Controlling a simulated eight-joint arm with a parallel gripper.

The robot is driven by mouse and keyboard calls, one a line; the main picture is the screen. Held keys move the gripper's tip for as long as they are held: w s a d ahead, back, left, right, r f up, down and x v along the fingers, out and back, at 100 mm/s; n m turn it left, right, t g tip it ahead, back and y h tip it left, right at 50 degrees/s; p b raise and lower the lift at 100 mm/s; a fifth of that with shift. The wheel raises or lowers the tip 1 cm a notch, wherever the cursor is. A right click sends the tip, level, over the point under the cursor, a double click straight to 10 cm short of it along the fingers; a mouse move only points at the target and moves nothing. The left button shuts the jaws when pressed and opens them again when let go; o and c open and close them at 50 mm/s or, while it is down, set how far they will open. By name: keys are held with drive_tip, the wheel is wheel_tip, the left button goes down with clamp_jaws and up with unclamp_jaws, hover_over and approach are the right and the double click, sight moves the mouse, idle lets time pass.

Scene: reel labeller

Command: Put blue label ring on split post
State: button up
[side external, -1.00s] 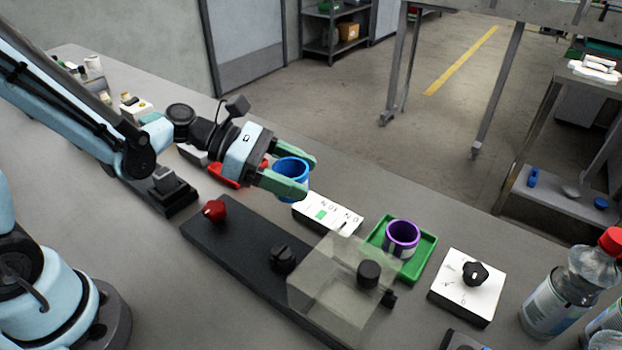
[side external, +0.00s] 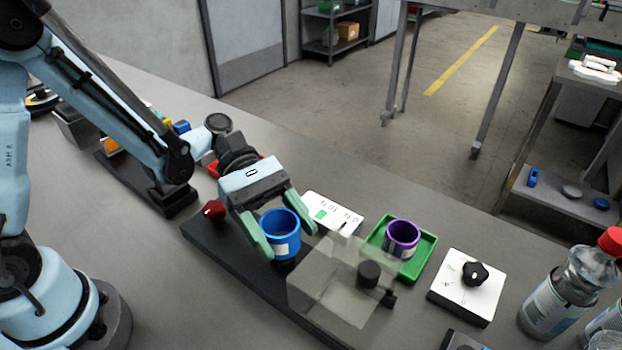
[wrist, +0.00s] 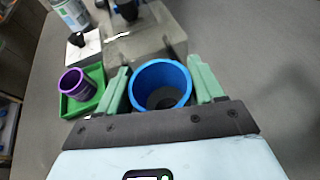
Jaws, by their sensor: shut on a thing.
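The blue label ring (side external: 279,238), with a white label patch on its side, is held between the two green fingers of my gripper (side external: 288,238). In the wrist view the ring (wrist: 161,66) sits between the fingers (wrist: 158,72), its open top facing the camera. It is roughly upright above the black base bar (side external: 215,244). The dark split post (side external: 285,266) shows just below the ring and is mostly hidden by it. A dark shape shows inside the ring in the wrist view. I cannot tell whether the ring is around the post or only above it.
A clear cover block (side external: 325,285) with a black knob stands right beside the ring. A red knob (side external: 214,210) is at the bar's left end. A purple ring (side external: 402,238) sits in a green tray (side external: 418,267). A white knob box (side external: 460,300) and bottles stand farther right.

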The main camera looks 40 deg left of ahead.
sight(284, 250)
drive_tip(key=shift+f, duration=2.55)
drive_tip(key=o, duration=1.1)
